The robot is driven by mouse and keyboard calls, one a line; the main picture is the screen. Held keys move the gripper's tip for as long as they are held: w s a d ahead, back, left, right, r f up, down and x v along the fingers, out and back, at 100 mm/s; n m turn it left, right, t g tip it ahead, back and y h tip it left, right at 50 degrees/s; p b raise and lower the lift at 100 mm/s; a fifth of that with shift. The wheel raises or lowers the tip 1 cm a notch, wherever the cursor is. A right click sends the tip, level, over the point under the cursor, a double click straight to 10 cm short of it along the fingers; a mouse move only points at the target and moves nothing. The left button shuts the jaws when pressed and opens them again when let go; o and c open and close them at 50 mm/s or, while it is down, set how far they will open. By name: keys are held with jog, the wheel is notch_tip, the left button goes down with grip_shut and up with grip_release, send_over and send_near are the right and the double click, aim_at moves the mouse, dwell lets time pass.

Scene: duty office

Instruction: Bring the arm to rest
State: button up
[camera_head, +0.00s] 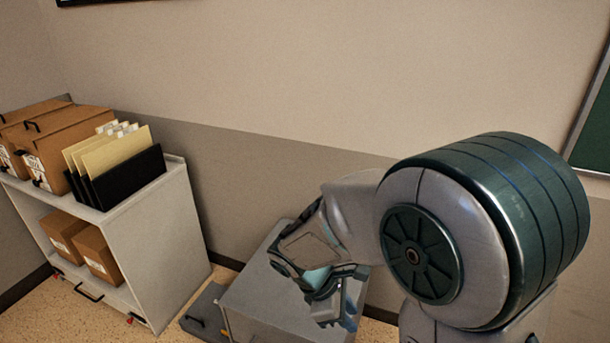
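My arm reaches in from the right side of the head view, with a large grey and dark green joint in front. The arm is bent, and its wrist end hangs over a grey cabinet (262,302). My gripper (336,318) points down in front of the cabinet top. Its fingers are small and partly hidden by the wrist, so I cannot tell whether they are open or shut. I see no object in it.
A white shelf unit (165,245) stands at the left, with cardboard boxes (62,140) and a black file holder (128,178) of folders on top. More boxes (98,252) sit inside. A wall (300,80) closes the back. A green board (592,130) shows at right.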

jog(key=s+d+r+m+t+y+p, duration=0.1)
jog(key=s+d+r+m+y+p, duration=0.2)
jog(key=r+m, duration=0.5)
jog(key=s+d+r+m+t+y+p, duration=0.2)
jog(key=s+d+r+m+y+p, duration=0.1)
jog(key=r+m, duration=0.5)
jog(key=shift+s+d+r, duration=0.2)
jog(key=shift+s+r, duration=0.1)
jog(key=shift+s, duration=0.15)
